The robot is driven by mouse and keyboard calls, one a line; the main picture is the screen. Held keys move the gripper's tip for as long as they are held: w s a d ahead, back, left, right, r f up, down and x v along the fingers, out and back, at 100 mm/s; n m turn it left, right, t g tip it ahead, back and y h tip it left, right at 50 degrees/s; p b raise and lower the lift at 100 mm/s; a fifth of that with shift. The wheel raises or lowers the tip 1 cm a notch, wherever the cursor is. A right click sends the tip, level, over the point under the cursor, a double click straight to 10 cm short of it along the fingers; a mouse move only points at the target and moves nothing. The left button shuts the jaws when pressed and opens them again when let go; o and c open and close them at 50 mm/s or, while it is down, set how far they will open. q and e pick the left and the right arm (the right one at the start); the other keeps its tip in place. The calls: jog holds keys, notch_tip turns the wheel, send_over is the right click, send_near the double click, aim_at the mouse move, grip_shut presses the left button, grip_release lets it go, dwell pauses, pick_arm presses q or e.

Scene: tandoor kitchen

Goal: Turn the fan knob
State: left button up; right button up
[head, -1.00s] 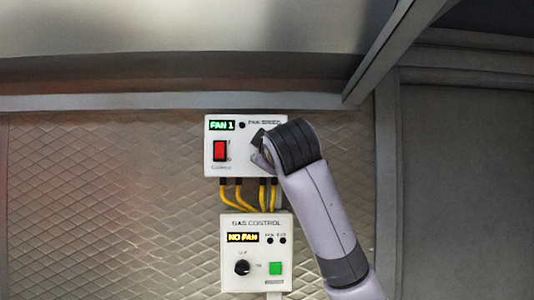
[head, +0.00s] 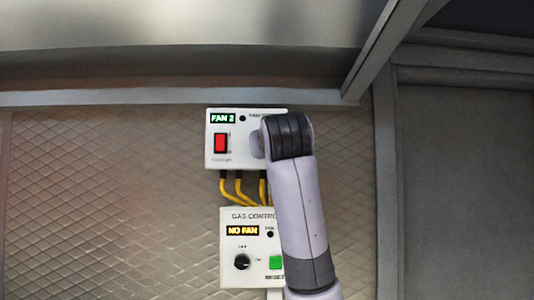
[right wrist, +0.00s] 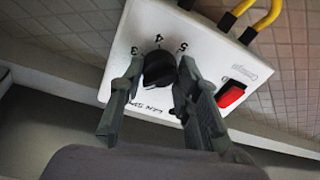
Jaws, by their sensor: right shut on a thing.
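The fan control box (head: 222,152) is a white panel on the wall in the head view, with a red switch (head: 220,143) and a green display (head: 222,118) reading FAN 2. The black fan knob (right wrist: 159,68) shows in the right wrist view, with the numbers 3, 4 and 5 printed around it. My right gripper (right wrist: 157,82) has its two grey fingers on either side of the knob and is shut on it. In the head view my right arm hides the knob and the fingers. My left gripper is in neither view.
Yellow cables (head: 238,188) join the boxes. A metal ledge (head: 180,98) runs above them.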

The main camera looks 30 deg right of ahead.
jog(key=shift+w+a+m+g+h+b, duration=0.15)
jog(key=shift+m+h+b, duration=0.3)
jog(key=shift+m, duration=2.6)
jog(key=shift+s+d+m+g+h+b, duration=0.15)
jog(key=shift+m+h+b, duration=0.3)
jog(key=shift+m, duration=2.6)
jog(key=shift+w+a+f, duration=0.1)
jog(key=o, duration=1.2)
jog(key=shift+c, duration=0.2)
jog(key=v, duration=1.2)
